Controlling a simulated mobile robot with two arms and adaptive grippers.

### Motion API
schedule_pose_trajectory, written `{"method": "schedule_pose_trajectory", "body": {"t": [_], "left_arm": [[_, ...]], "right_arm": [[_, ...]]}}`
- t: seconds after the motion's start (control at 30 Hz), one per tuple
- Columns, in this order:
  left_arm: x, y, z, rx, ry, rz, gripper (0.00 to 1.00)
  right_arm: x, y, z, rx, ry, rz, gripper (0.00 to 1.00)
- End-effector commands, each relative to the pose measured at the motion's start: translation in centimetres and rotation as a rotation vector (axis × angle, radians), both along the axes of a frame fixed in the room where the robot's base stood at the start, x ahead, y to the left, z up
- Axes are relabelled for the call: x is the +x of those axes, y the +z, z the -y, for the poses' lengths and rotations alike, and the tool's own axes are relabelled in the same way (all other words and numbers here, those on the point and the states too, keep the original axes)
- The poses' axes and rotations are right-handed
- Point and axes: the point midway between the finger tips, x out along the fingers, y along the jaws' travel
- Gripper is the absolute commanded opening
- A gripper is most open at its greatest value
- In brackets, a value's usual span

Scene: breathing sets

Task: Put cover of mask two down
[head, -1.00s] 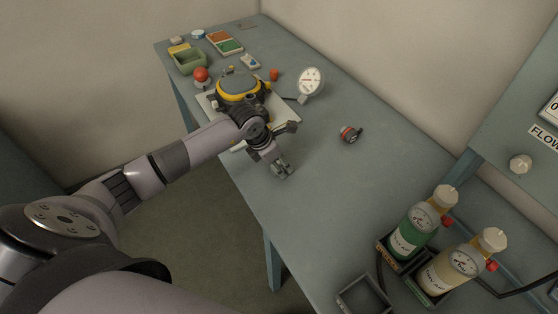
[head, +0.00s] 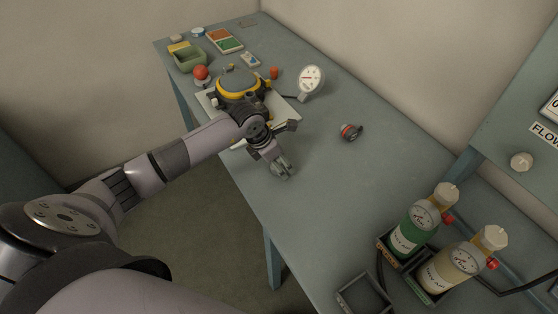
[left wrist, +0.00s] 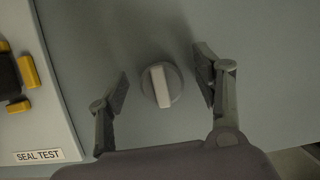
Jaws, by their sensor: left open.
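A round grey cover (left wrist: 161,86) with a pale raised bar handle shows in the left wrist view, on the blue-grey table top. My left gripper (left wrist: 162,84) is open, with one finger on each side of the cover and a gap to each. In the head view my left gripper (head: 282,168) is low over the table's front edge and mostly hides the cover. A mask with a yellow rim (head: 240,84) sits on the white seal test board (head: 290,111), behind my left wrist. The board also shows in the left wrist view (left wrist: 25,128). My right gripper is out of view.
A small red and dark part (head: 350,132) lies right of my gripper. Green (head: 409,232) and cream (head: 443,270) bottles stand at the lower right. The table between is clear.

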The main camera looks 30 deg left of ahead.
Motion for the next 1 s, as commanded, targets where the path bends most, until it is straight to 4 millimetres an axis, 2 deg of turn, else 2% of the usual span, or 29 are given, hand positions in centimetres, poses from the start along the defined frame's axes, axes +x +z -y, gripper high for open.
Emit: {"method": "schedule_pose_trajectory", "body": {"t": [0.03,0.17,0.4,0.6,0.8,1.0], "left_arm": [[0.0,0.4,0.0,0.0,0.0,0.0,0.6],[-0.4,1.7,-0.4,0.0,0.0,0.005,0.6],[-2.2,6.5,-1.5,0.003,-0.001,0.004,0.6],[-3.4,9.8,-2.1,0.002,0.0,0.002,0.6],[-3.9,11.2,-2.4,0.001,0.0,0.0,0.6],[-4.0,11.3,-2.3,-0.001,0.0,0.0,0.6]], "right_arm": [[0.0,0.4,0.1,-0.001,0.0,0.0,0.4],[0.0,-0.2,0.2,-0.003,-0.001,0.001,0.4],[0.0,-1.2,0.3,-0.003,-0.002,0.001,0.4],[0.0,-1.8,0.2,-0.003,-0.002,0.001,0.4],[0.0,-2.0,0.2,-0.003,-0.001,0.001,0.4],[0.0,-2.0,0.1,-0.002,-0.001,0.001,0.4]]}}
